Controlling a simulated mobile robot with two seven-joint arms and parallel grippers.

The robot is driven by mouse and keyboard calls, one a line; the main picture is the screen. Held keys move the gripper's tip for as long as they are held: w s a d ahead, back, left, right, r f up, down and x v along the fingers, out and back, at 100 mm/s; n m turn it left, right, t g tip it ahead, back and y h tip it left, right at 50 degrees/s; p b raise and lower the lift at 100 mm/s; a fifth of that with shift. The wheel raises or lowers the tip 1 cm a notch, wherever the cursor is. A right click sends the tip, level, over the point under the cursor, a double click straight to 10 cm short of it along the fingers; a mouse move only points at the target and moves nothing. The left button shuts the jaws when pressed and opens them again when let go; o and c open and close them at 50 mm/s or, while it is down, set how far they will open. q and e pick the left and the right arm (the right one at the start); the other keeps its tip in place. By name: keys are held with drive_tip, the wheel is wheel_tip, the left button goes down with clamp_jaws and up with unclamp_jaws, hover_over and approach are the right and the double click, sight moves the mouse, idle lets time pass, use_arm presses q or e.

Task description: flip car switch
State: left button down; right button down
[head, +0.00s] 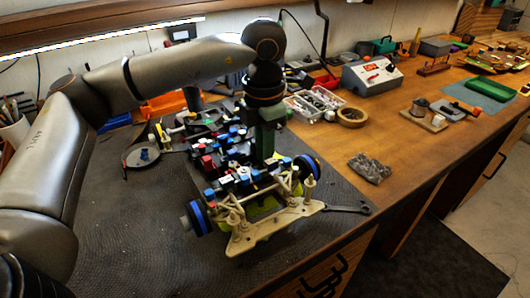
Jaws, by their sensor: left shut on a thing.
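The RC racecar (268,222) stands on the dark mat on the bench, with a cream chassis, blue-rimmed wheels and a dense cluster of red, blue, black and white parts on top. My left arm comes in from the left and bends down over the car. My left gripper (265,153) points down among the parts on the car, shut on a small part there. The fingertips and what they hold are mostly hidden, and I cannot pick out the switch. My right gripper is not in view.
A wrench (345,208) lies right of the car, near a grey lumpy part (370,168). A round dish (141,156) sits left of the car. The mat's front left is clear.

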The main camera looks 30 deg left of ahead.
use_arm(q)
drive_tip(key=c, duration=1.1)
unclamp_jaws()
drive_tip(key=shift+r, duration=0.15)
drive_tip(key=shift+r, duration=0.35)
wheel_tip(320, 180, up, 3)
drive_tip(key=shift+s+d+f, duration=0.1)
drive_tip(key=s+r, duration=0.1)
drive_tip(key=s+d+r, duration=0.1)
drive_tip(key=r, duration=0.1)
drive_tip(key=s+d+r, duration=0.1)
drive_tip(key=shift+s+r, duration=0.4)
drive_tip(key=s+d+r, duration=0.4)
drive_tip(key=s, duration=0.4)
drive_tip(key=shift+s+r, duration=0.25)
drive_tip(key=shift+s, duration=0.05)
